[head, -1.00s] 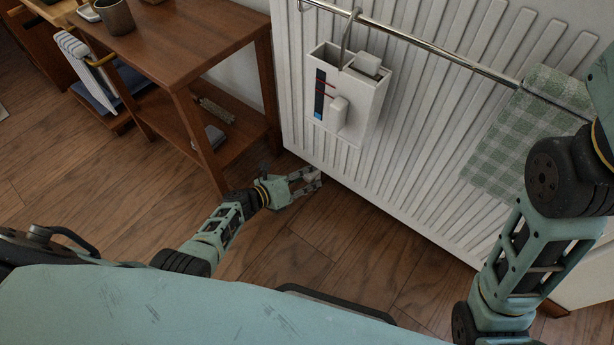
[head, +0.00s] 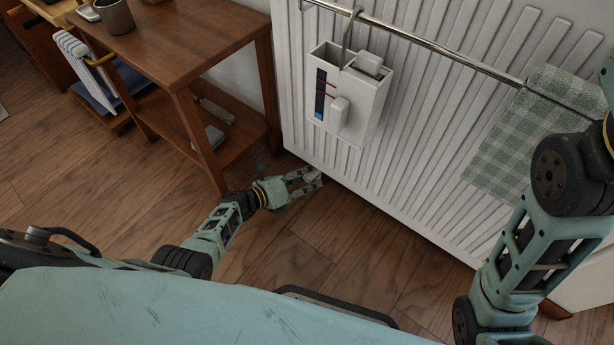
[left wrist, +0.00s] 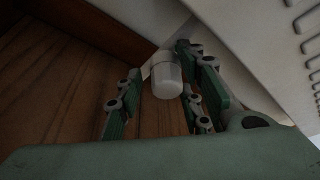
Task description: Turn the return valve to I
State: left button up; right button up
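The return valve is a small white ribbed knob (left wrist: 166,80) under the lower left corner of the white radiator (head: 400,150). My left gripper (head: 314,181) is low at that corner in the head view. In the left wrist view the knob sits between the green fingers of my left gripper (left wrist: 162,85). The fingers are apart, with a visible gap between the left finger and the knob. I cannot make out any I mark on the knob. My right arm is at the right edge of the head view, and its gripper is out of the picture.
A white box (head: 346,95) hangs from the radiator's metal rail (head: 440,52). A green checked towel (head: 520,140) hangs at the right. A wooden shelf table (head: 175,40) with a mug (head: 115,16) stands left of the radiator. The wooden floor (head: 320,235) around the gripper is clear.

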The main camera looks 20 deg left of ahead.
pick_arm(q)
jog(key=shift+o, duration=0.3)
jog(key=shift+d, duration=0.1)
jog(key=shift+s, duration=0.15)
jog(key=v, duration=1.2)
jog(key=shift+f, duration=0.1)
